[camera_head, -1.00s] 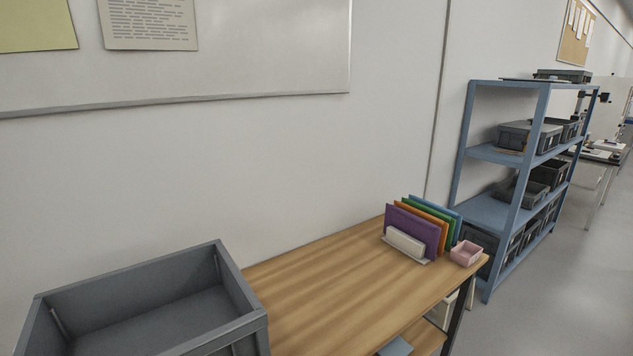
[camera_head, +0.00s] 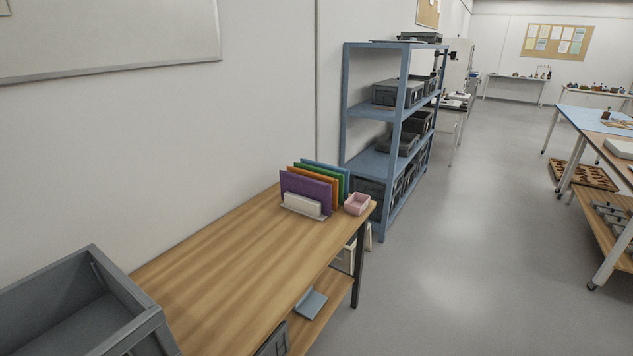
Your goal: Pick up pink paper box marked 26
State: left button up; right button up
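A small open pink box (camera_head: 357,204) sits at the far right corner of the wooden table (camera_head: 220,250), close to the table's edge. It is just right of a file holder with colored folders. Any number on the box is too small to read. Neither of my grippers shows in the head view.
The upright folders (camera_head: 312,188) stand directly beside the pink box. A large grey crate (camera_head: 150,325) is at the near left of the table. A blue shelf rack (camera_head: 398,130) with grey bins stands beyond the table. Open grey floor (camera_head: 460,260) lies to the right.

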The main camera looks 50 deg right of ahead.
aim_at(357, 203)
jog(key=z, duration=1.9)
jog(key=i+l, duration=0.1)
jog(key=i, duration=0.2)
